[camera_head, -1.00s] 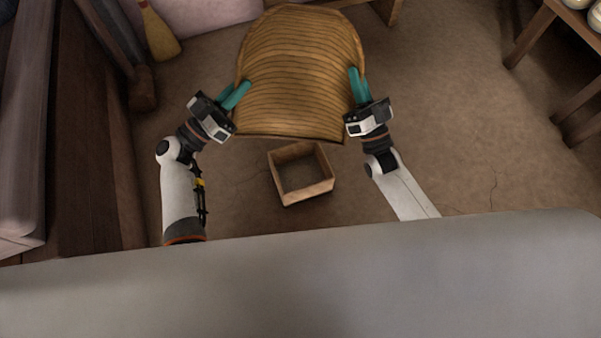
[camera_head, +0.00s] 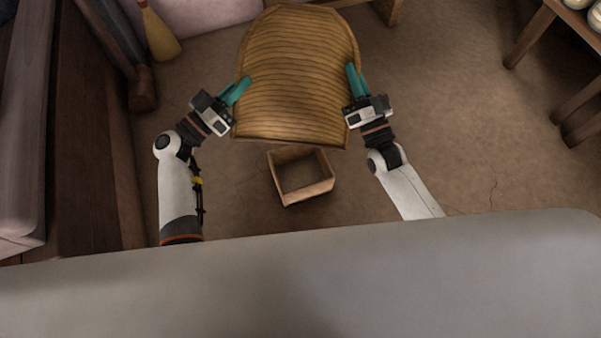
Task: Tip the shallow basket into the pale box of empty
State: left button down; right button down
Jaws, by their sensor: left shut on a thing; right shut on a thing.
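The shallow basket (camera_head: 296,80) is a wide ribbed wicker scoop, held up between my two grippers in the upper middle of the head view. No contents show on its visible face. My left gripper (camera_head: 240,88) is shut on its left rim. My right gripper (camera_head: 354,78) is shut on its right rim. The pale box (camera_head: 307,193) is a small open wooden box on the floor, just below the basket's near edge in the picture. The part of the box floor that shows looks bare.
A broom (camera_head: 158,36) stands at the upper left beside dark wooden furniture (camera_head: 85,130). A wooden table (camera_head: 533,38) with pale round things on it is at the upper right. The floor (camera_head: 460,130) right of my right arm is clear.

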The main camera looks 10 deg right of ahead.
pick_arm(q)
jog(key=shift+w+d+f+n+y, duration=0.25)
jog(key=shift+w+f+n+y, duration=0.15)
jog(key=shift+n+y, duration=0.15)
pick_arm(e)
jog(key=shift+w+a+f+m+g+h, duration=0.1)
jog(key=shift+w+f+m+g+h, duration=0.2)
jog(key=shift+w+g+h, duration=0.25)
pick_arm(q)
jog(key=shift+w+f+n+g+y, duration=0.25)
jog(key=shift+w+f+n+g, duration=0.1)
jog(key=shift+n+g, duration=0.2)
jog(key=shift+f+n+y, duration=0.2)
jog(key=shift+n+y, duration=0.1)
pick_arm(e)
jog(key=shift+w+f+m+g+h, duration=0.3)
jog(key=shift+w+f+g, duration=0.2)
jog(key=shift+g, duration=0.35)
pick_arm(q)
jog(key=shift+w+f, duration=0.1)
pick_arm(e)
jog(key=shift+f, duration=0.1)
